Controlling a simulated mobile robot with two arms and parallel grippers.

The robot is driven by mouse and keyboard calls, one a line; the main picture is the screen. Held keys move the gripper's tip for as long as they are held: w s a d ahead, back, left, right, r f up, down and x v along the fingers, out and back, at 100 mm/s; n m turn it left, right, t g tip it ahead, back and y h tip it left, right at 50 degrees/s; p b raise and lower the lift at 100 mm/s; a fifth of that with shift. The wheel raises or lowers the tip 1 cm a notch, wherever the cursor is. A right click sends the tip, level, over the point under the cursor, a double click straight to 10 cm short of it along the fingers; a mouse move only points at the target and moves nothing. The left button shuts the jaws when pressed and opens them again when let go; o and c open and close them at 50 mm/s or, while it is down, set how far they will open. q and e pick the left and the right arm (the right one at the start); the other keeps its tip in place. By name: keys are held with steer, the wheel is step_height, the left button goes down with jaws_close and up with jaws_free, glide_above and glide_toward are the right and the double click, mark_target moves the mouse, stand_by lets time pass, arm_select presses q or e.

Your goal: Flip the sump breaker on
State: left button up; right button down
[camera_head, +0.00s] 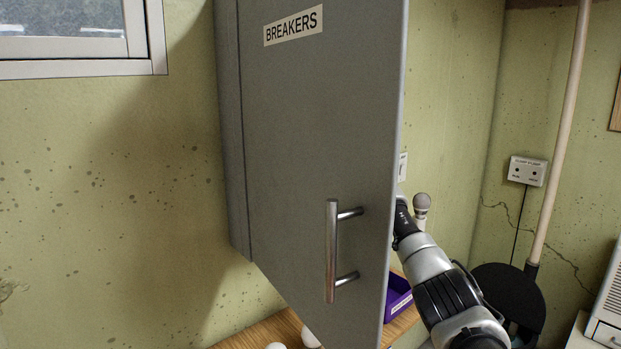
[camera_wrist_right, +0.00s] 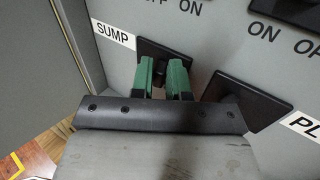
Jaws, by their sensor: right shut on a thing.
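The grey breaker cabinet's door (camera_head: 310,130), labelled BREAKERS, stands swung open in the head view and hides the panel. My right arm reaches behind its right edge, so its gripper is hidden there. In the right wrist view, my right gripper (camera_wrist_right: 166,77) has its green fingers shut on the sump breaker (camera_wrist_right: 150,45), a black switch beside the SUMP label (camera_wrist_right: 112,35). The fingers cover most of its lever, so I cannot tell its position. ON and OFF lettering shows above it. My left gripper is not in view.
Another black breaker (camera_wrist_right: 240,100) sits right of the gripper, with a partly cut-off label. The door handle (camera_head: 332,250) sticks out toward me. A purple bin (camera_head: 398,297) stands on the wooden bench below. A small wall box (camera_head: 527,171) and a pipe (camera_head: 562,130) are at right.

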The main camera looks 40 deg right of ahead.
steer(key=shift+a+f, duration=0.2)
